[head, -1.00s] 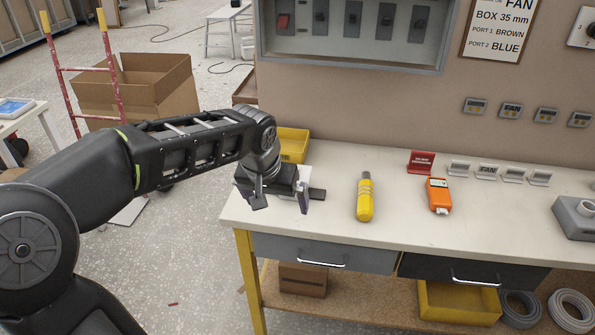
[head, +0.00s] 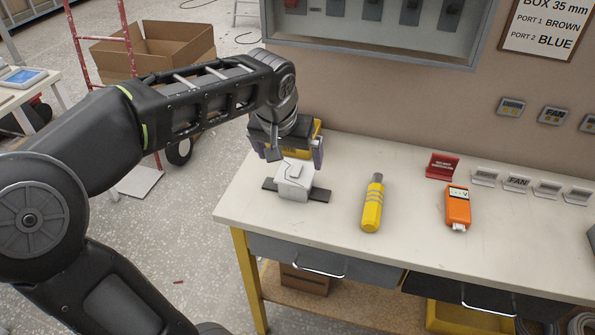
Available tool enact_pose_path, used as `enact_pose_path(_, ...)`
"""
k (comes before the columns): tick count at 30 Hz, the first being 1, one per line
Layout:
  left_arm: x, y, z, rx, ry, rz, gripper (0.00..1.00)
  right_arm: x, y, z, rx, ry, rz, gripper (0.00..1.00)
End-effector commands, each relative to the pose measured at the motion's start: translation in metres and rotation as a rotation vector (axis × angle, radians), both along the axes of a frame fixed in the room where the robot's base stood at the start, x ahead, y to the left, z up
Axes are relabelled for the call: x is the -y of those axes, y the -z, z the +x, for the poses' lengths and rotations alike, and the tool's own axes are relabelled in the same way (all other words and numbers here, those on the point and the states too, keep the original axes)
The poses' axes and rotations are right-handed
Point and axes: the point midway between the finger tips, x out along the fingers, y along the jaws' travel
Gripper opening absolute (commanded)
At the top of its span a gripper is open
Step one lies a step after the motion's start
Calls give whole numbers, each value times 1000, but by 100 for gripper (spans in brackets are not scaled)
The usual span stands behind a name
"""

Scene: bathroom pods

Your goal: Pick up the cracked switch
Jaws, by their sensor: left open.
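The cracked switch (head: 294,181) is a small white block with a dark jagged crack line on its face. It sits on a flat dark strip (head: 318,196) at the left end of the white workbench. My left gripper (head: 296,158) is open just above and behind the switch, its fingers pointing down, spread to either side. I see no contact between fingers and switch, though the far side is hidden. My right gripper is not in view.
A yellow tool (head: 372,204) and an orange tester (head: 458,208) lie to the right on the workbench (head: 340,236). A red sign (head: 441,166) and small label stands are farther right.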

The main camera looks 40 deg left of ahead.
Motion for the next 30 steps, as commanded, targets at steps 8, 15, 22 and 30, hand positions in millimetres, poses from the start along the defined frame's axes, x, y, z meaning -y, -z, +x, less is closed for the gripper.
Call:
enact_pose_path(8,-3,19,7,-1,-1,-1,100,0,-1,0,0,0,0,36)
enact_pose_path(15,-3,20,8,-1,0,0,100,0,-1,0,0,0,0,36)
enact_pose_path(22,-4,44,17,-6,0,0,100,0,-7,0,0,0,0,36)
enact_pose_path(30,-8,67,27,-2,-1,0,100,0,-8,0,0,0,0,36)
